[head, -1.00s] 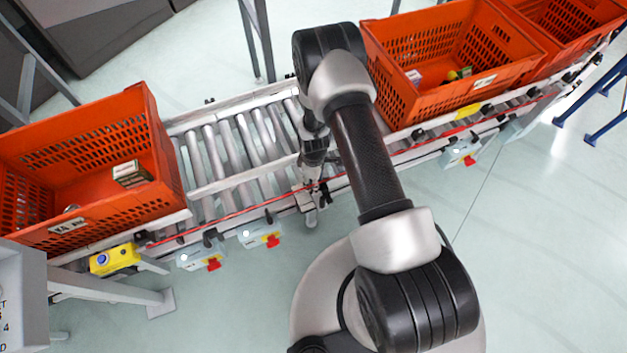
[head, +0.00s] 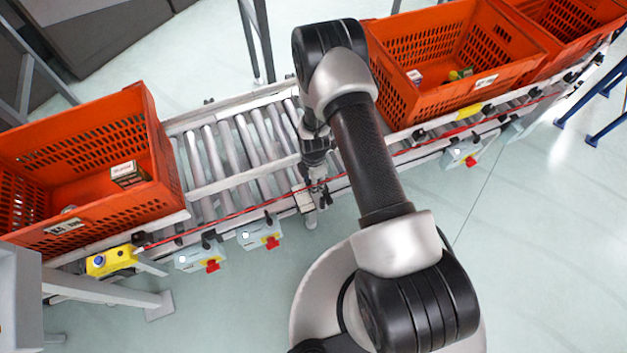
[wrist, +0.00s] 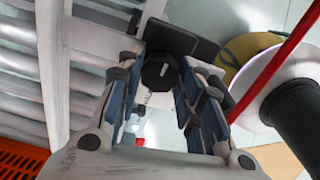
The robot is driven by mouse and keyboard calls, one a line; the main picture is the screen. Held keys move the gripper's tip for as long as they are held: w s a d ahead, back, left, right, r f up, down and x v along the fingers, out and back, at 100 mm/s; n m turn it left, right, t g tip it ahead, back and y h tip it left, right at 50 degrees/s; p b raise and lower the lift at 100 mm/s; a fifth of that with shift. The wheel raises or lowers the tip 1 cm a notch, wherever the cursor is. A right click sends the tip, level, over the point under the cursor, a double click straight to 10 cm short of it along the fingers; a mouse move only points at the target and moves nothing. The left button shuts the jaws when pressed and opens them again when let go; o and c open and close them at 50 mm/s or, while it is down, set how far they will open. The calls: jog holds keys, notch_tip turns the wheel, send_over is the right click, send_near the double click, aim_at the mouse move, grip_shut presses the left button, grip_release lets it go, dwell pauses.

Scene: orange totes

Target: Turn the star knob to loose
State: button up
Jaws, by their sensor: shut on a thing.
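The star knob (wrist: 160,73) is a dark, faceted knob seen in the wrist view, between the fingertips of my gripper (wrist: 158,88). My gripper is shut on it, with one blue-grey finger on each side. In the head view my gripper (head: 319,190) is at the front rail of the conveyor, below my forearm. The knob is too small and covered to make out there. Its mark or turn angle cannot be read.
The roller conveyor (head: 243,150) runs behind my gripper. An orange tote (head: 165,150) stands at the left and another (head: 400,95) at the right. A red cord (head: 235,214) runs along the front rail, with grey boxes with red knobs (head: 273,243) below it.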

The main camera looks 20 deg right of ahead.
jog(key=shift+n, duration=0.3)
dwell(0.4)
jog(key=o, duration=1.1)
jog(key=shift+c, duration=0.2)
jog(key=shift+r, duration=0.15)
notch_tip(320, 180, up, 12)
